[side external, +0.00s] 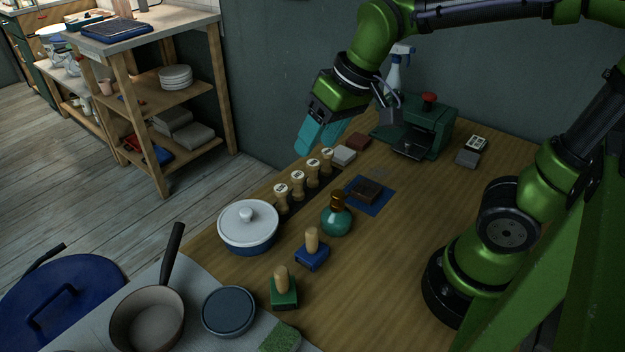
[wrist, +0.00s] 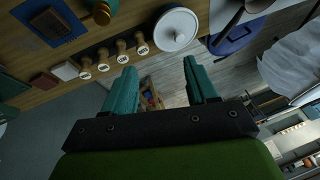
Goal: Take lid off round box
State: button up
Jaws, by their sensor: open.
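A round blue box (side external: 250,243) stands at the left edge of the wooden table. Its white lid (side external: 238,216) with a round knob sits on top. The lid also shows at the top of the wrist view (wrist: 168,33). My gripper (side external: 314,148) has teal fingers and is held in the air above the table's far left edge, behind and to the right of the box. Its fingers are apart with nothing between them, also in the wrist view (wrist: 157,72). The gripper is clear of the lid.
Several stamps (side external: 298,186) stand in a row behind the box. A pan (side external: 148,318) and a round dark-blue dish (side external: 229,311) lie in front. A green machine (side external: 427,133) stands at the back.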

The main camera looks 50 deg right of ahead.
jog(key=w+a+f+n+g+h, duration=0.1)
jog(key=w+a+n+g, duration=0.1)
jog(key=w+a+n, duration=0.3)
jog(key=w+a+f+n+g+h, duration=0.1)
jog(key=w+a+f+n+g, duration=0.15)
jog(key=w, duration=0.45)
jog(key=n, duration=0.3)
send_over(246, 210)
jog(key=f, duration=0.8)
jog(key=shift+d+f, duration=0.25)
jog(key=shift+f, duration=0.05)
jog(key=shift+a+f, duration=0.15)
jog(key=shift+f, duration=1.25)
jog(key=shift+a+f, duration=0.15)
jog(key=shift+f, duration=1.2)
grip_shut()
